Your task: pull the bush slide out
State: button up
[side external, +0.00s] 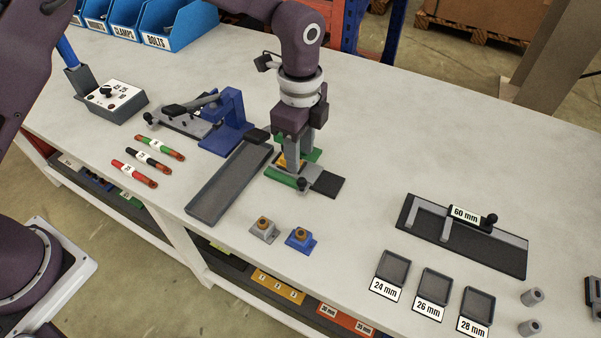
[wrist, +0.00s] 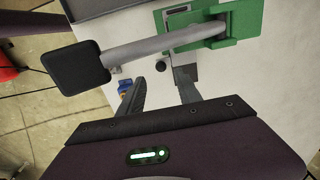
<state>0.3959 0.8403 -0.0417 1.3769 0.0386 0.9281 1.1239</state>
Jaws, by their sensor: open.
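The green fixture (side external: 283,179) stands on the bench and also shows at the top of the wrist view (wrist: 250,20). A grey lever (wrist: 165,43) with a black square pad (wrist: 76,68) reaches out from it. A dark slide plate (side external: 327,185) lies at its right side, with a small dark round knob (side external: 302,184) near it. My gripper (side external: 288,166) points down over the fixture with its fingers apart. In the wrist view the knob (wrist: 161,66) appears between the open fingertips (wrist: 158,76); I cannot tell whether they touch it. The fingers hide part of the fixture.
A dark long tray (side external: 230,182) lies just left of the fixture. A grey bush holder (side external: 264,230) and a blue one (side external: 301,239) stand in front. A blue clamp device (side external: 228,122) is behind left. The 60 mm gauge (side external: 465,235) is right, with clear bench between.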

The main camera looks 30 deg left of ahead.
aim_at(301, 179)
notch_tip(301, 179, down, 7)
jog(key=shift+f, duration=0.2)
grip_shut()
jog(key=shift+w+r, duration=0.1)
dwell(1.3)
